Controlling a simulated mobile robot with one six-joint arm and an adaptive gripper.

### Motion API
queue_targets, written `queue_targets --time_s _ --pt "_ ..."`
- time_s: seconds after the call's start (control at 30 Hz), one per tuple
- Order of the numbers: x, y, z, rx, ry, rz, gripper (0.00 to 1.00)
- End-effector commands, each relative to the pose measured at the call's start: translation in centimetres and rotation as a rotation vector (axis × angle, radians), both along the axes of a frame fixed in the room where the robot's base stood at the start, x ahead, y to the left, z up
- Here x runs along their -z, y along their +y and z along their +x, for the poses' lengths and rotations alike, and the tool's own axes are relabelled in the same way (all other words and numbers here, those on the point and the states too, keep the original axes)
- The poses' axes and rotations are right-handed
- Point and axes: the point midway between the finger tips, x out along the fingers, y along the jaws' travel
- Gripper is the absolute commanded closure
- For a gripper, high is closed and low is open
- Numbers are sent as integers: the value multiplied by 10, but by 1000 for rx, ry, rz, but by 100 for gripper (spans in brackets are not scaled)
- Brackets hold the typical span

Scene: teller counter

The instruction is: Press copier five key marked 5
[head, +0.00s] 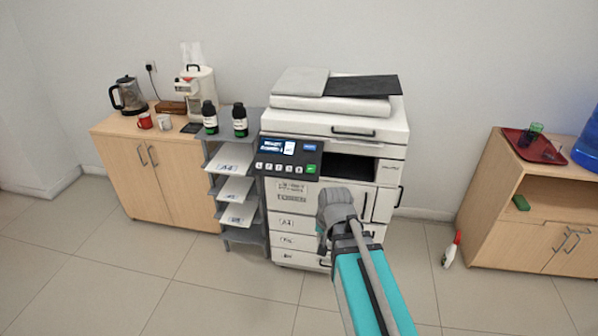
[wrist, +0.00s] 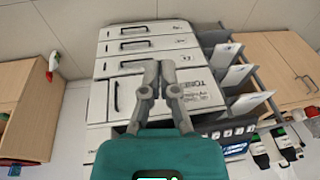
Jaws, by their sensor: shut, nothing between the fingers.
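The copier (head: 335,125) stands against the wall. In the wrist view, which is upside down, the panel (wrist: 225,136) is partly behind my gripper's body. My gripper (wrist: 160,66) is shut and empty, in front of the copier's lower front and below the panel. In the head view my arm mostly hides it.
A grey paper rack (head: 238,185) with sheets and two dark bottles (head: 240,120) stands left of the copier. A wooden cabinet (head: 160,170) holds a kettle and mugs. A spray bottle (head: 451,250) stands on the floor at right, near another cabinet (head: 520,225). The floor in front is clear.

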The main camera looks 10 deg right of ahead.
Motion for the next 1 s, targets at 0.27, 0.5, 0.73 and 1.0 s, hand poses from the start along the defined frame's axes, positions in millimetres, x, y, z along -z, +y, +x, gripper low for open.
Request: queue_targets --time_s 0.27,0.5,0.73,1.0 --pt "-13 21 83 305 -206 203 100" --pt "-33 34 148 570 -352 433 100" --pt "-59 42 204 813 -460 694 100" --pt "-90 44 255 1048 -536 1004 100"
